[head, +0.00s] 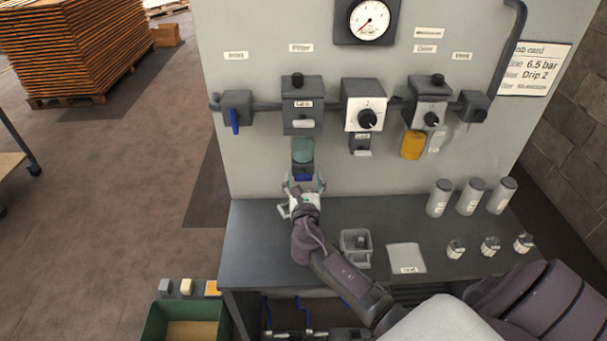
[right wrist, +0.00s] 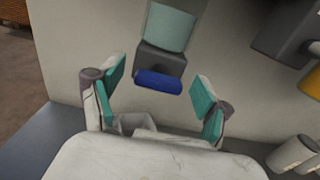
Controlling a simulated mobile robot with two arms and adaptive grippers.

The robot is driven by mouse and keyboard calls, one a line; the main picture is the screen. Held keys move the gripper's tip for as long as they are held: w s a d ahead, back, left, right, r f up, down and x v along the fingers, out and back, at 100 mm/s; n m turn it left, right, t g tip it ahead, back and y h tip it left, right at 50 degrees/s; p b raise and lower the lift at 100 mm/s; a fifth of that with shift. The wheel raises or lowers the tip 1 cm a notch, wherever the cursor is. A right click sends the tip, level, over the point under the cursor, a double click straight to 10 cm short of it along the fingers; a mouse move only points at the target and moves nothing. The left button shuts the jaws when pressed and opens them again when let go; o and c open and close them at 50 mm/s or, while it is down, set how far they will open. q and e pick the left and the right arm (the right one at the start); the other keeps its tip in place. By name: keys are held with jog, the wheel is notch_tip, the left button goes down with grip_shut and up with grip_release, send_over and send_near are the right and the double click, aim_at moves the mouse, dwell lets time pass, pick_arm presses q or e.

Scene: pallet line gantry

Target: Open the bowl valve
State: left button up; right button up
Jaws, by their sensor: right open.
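The filter bowl (head: 303,150) is a teal translucent cylinder under the filter on the panel. Its bowl valve is a dark block with a blue handle (head: 303,177) at the bottom. In the right wrist view the blue handle (right wrist: 158,82) lies crosswise below the bowl (right wrist: 169,27). My right gripper (head: 304,186) is open just in front of and below the valve. In the right wrist view my right gripper (right wrist: 160,90) has one teal-padded finger on each side of the handle, with gaps on both sides. My left gripper is not in view.
A blue lever valve (head: 235,120) hangs left of the filter. A regulator with a black knob (head: 366,119) and an amber bowl (head: 413,146) are to the right. The bench holds a small grey cup (head: 356,247), a pale sheet (head: 406,258) and several canisters (head: 471,197).

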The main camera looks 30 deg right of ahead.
jog(key=shift+w+d, duration=0.3)
jog(key=shift+w, duration=0.15)
jog(key=c, duration=1.2)
